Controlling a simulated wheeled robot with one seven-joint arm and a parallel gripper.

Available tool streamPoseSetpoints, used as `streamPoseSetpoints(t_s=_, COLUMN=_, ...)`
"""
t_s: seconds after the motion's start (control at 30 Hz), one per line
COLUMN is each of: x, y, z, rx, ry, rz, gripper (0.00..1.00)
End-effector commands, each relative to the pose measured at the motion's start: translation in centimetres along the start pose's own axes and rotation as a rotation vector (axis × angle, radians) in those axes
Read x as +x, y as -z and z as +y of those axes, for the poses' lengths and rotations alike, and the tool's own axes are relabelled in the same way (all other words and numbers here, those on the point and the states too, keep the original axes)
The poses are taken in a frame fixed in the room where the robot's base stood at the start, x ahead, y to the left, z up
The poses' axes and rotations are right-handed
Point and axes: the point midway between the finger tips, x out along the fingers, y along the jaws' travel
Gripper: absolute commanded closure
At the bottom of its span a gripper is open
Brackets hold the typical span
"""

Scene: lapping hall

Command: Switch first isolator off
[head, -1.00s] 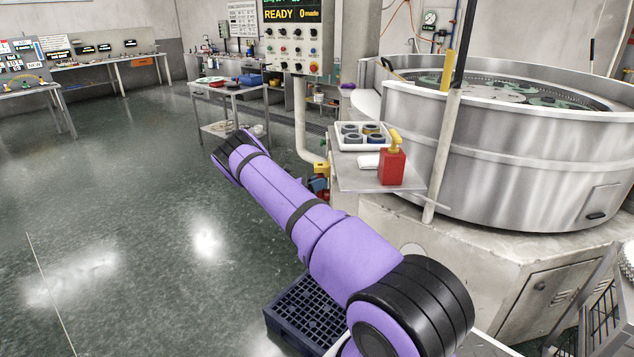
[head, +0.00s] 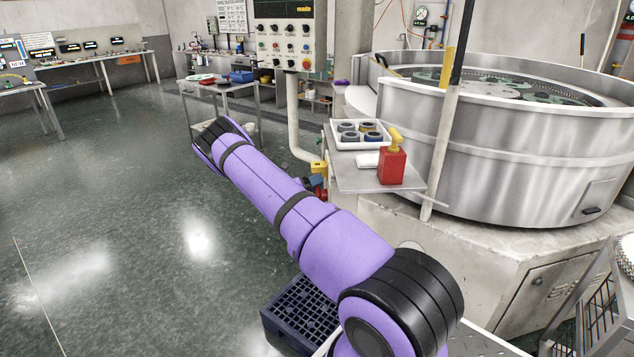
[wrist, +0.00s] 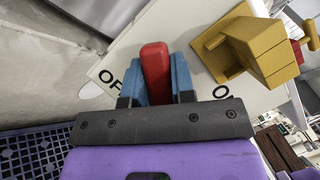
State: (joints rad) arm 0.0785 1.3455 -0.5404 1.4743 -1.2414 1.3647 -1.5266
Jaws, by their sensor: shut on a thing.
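The red isolator handle (wrist: 155,68) stands on a pale plate (wrist: 120,62) in the wrist view. The plate has black lettering beside the handle: "OF" shows on the left and an "O" on the right, each partly covered. My gripper (wrist: 160,88) has blue fingers, one on each side of the handle, and is shut on it. The handle lies between the two labels; its exact switch position I cannot tell. In the head view my purple arm hides most of this spot, with small blue and red parts showing beside it.
A yellow blocky fitting (wrist: 262,50) sits close to the right of the handle. A dark blue crate (head: 300,312) is on the floor below my arm. A shelf (head: 362,180) holding a white tray and a red bottle (head: 392,166) juts out nearby. Open floor lies left.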

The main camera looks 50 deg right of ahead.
Motion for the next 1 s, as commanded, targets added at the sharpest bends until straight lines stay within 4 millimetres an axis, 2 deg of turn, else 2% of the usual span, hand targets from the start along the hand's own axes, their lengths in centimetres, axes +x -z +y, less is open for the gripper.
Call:
streamPoseSetpoints(t_s=0.5, x=-0.2, y=0.4, z=2.2, rx=-0.389, ry=-0.165, rz=0.000, gripper=1.00)
streamPoseSetpoints(t_s=1.0, x=-0.5, y=0.7, z=2.8, rx=-0.524, ry=-0.221, rz=0.000, gripper=1.00)
